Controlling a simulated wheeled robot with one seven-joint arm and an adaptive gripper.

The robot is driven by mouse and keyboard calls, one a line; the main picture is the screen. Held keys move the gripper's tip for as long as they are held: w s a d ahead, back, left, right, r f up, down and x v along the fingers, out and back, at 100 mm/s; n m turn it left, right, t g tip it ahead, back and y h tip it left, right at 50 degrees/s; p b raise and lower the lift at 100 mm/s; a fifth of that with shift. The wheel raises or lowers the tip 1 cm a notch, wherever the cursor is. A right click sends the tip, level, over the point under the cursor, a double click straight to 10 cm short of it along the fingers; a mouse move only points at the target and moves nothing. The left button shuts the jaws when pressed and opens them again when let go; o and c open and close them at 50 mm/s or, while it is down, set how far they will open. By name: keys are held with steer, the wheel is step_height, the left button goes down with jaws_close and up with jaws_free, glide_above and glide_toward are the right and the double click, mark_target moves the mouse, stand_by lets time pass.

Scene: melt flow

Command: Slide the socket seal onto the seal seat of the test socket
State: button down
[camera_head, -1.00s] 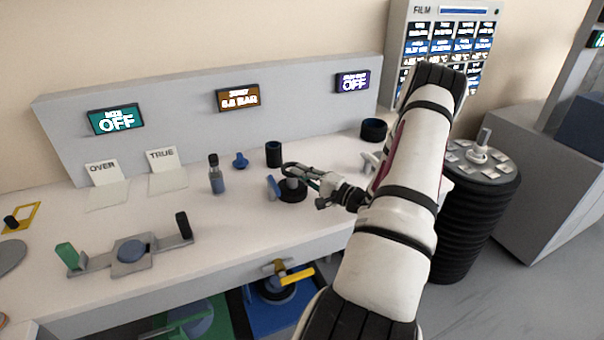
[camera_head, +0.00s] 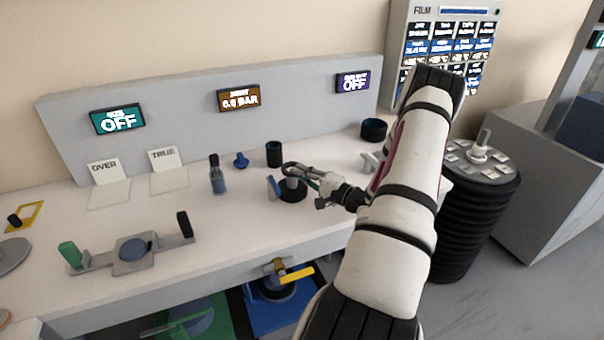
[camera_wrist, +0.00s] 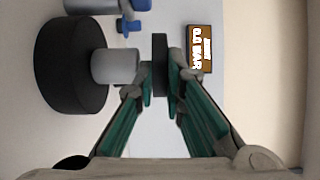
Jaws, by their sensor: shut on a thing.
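The test socket appears to be the pale grey post on a round black base (camera_head: 291,196) on the bench. In the wrist view its black base (camera_wrist: 70,65) lies at left, with the grey post (camera_wrist: 115,66) pointing right. My gripper (camera_wrist: 159,80) is at the post's end, its teal fingers shut on a dark piece (camera_wrist: 160,52). This piece, seen edge-on as a narrow slab, seems to be the socket seal. I cannot tell whether it touches the post. In the head view my gripper (camera_head: 298,172) hides most of it.
A blue lever (camera_head: 274,187) stands beside the base. A black cylinder (camera_head: 273,154), a blue knob (camera_head: 240,160) and a bottle (camera_head: 216,178) stand nearby. A black ring (camera_head: 374,130) lies behind the arm. The brown display (camera_head: 239,97) reads about 0.0 BAR.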

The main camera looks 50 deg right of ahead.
steer(key=shift+f, duration=0.2)
stand_by(0.4)
steer(key=shift+s+a+f+p, duration=0.1)
steer(key=shift+f+p, duration=0.3)
steer(key=shift+p, duration=0.2)
stand_by(1.2)
steer(key=shift+p, duration=0.6)
stand_by(0.7)
steer(key=shift+f, duration=0.1)
stand_by(1.1)
steer(key=shift+w+p, duration=0.2)
steer(key=shift+p, duration=0.7)
stand_by(1.1)
